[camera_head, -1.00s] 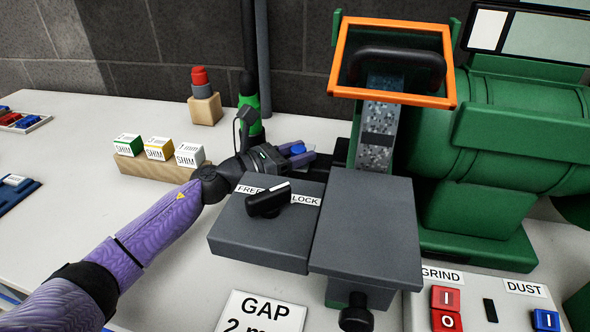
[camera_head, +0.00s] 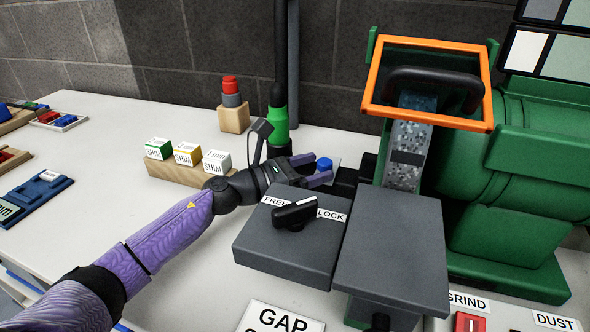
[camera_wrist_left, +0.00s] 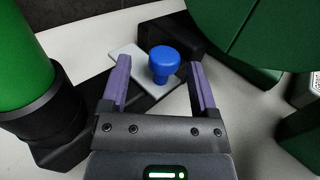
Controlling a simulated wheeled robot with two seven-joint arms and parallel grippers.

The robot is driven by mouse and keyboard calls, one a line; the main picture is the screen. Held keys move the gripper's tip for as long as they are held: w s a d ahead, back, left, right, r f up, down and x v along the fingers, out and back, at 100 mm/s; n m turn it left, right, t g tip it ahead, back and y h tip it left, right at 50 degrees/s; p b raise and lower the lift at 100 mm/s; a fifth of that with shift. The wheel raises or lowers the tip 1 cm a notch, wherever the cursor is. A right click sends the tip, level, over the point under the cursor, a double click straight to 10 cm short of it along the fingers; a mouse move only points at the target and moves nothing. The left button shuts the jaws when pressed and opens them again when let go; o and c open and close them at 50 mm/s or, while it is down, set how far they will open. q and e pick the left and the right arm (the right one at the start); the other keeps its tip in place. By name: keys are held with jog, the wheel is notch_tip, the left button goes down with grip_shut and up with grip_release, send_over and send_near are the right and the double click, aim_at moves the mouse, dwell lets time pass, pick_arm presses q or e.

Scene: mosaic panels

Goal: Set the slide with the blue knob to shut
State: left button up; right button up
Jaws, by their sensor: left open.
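The blue knob (camera_head: 324,164) stands upright on a pale slide plate (camera_head: 335,160) behind the grey box with the FREE/LOCK lever (camera_head: 296,213). In the left wrist view the knob (camera_wrist_left: 164,62) shows between the spread purple fingertips, with the pale plate (camera_wrist_left: 124,56) under it and a dark block beside it. My left gripper (camera_head: 312,170) is open and reaches in from the left, its fingertips at the knob. I see no finger closed on it; contact is hard to tell. The lever's black handle lies between the FREE and LOCK labels. My right gripper is not in view.
A green grinder (camera_head: 535,150) with an orange-framed guard (camera_head: 372,85) stands on the right. A green-collared post (camera_head: 278,125) rises close behind my left gripper. A wooden shim holder (camera_head: 185,172) and a red-topped block (camera_head: 233,118) stand to the left.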

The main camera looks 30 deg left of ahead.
pick_arm(q)
jog(key=p+v, duration=0.1)
jog(key=v, duration=0.6)
jog(key=shift+s+a, duration=0.1)
